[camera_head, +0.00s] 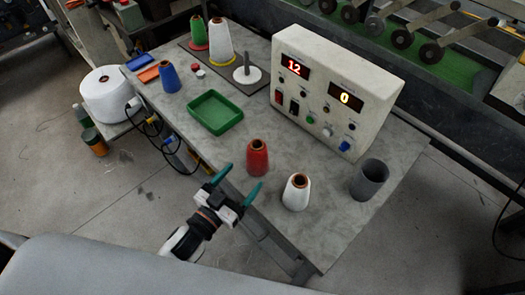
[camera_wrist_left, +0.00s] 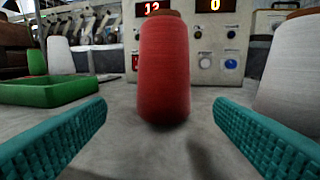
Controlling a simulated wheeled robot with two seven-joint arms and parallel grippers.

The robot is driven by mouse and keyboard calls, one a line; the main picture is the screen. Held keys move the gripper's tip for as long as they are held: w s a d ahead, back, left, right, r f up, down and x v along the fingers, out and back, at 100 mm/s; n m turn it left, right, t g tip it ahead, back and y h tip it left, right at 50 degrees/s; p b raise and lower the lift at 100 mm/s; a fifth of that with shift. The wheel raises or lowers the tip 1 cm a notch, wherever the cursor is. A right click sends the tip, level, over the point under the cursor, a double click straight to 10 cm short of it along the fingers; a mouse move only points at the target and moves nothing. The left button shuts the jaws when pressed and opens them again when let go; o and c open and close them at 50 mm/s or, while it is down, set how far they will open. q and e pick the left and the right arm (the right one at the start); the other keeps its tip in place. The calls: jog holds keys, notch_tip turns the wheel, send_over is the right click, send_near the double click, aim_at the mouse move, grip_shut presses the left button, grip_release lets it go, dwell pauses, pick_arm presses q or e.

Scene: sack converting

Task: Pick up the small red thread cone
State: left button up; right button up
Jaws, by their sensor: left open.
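The small red thread cone (camera_head: 257,158) stands upright on the grey table, right of the green tray in the head view. In the left wrist view the red cone (camera_wrist_left: 164,70) stands ahead, centred between my teal fingers. My left gripper (camera_head: 237,187) is open and empty at the table's front edge, just short of the cone and apart from it. Its two fingers also show in the left wrist view (camera_wrist_left: 160,130), spread wide on either side of bare tabletop. My right gripper is in neither view.
A small white thread cone (camera_head: 296,192) stands close right of the red one. A dark grey cup (camera_head: 369,180) is farther right. The green tray (camera_head: 215,112) lies to the left. A control box (camera_head: 338,88) stands behind. A blue cone (camera_head: 169,77) is at the far left.

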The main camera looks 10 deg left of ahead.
aim_at(250, 169)
pick_arm(q)
jog(key=x, duration=0.3)
jog(key=shift+w+r, duration=0.1)
jog(key=shift+r, duration=0.05)
jog(key=shift+w+d, duration=0.2)
jog(key=shift+w, duration=0.05)
jog(key=w+p, duration=0.1)
jog(key=w+d+r, duration=0.1)
jog(key=shift+w+d+r+p, duration=0.25)
jog(key=shift+w+r+p, duration=0.05)
jog(key=shift+w+p, duration=0.1)
jog(key=shift+f+x, duration=0.25)
jog(key=shift+x, duration=0.8)
jog(key=c, duration=1.2)
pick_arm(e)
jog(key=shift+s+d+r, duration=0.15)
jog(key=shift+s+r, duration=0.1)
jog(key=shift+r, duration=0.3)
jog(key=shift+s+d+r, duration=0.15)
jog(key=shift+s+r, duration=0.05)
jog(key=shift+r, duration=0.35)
